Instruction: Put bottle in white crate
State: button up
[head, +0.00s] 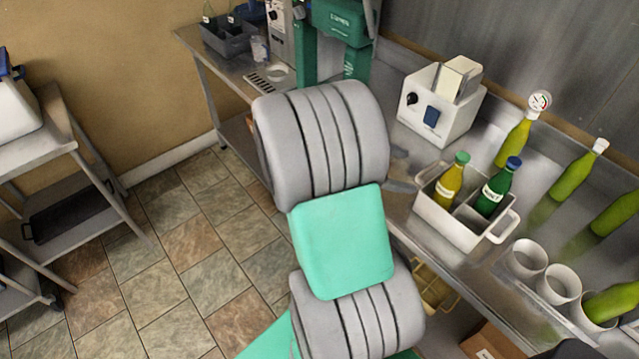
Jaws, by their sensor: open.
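The white crate (452,226) stands on the steel counter and has a divider and side handles. A yellow-green bottle (449,186) with a green cap stands in its left part. A dark green bottle (493,190) with a blue cap stands in its right part. Outside the crate are a yellow-green bottle with a round gauge on top (513,143), a white-capped one (574,176), and others at the right edge (618,217). My gripper (408,171) shows only as grey finger parts left of the crate, open and apart from the bottles. My arm hides the rest of it.
A white device with a dark knob (438,105) stands behind the crate. White cups (527,258) line the counter's front right. A green machine (345,25) and a dark caddy (228,37) are at the back left. A steel shelf (45,150) stands at left. The tiled floor between is clear.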

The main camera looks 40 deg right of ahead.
jog(key=w+a+r+m+t+y, duration=0.1)
jog(key=w+a+m+t+y, duration=0.6)
jog(key=w+a, duration=1.05)
jog(key=s+a+r+t+y, duration=0.1)
jog(key=a+r, duration=0.1)
jog(key=a, duration=0.8)
jog(key=s+a+r+m+t+y, duration=0.1)
jog(key=s+a+t, duration=0.1)
jog(key=a, duration=0.8)
jog(key=shift+a+r+y, duration=0.3)
jog(key=shift+r+y, duration=0.1)
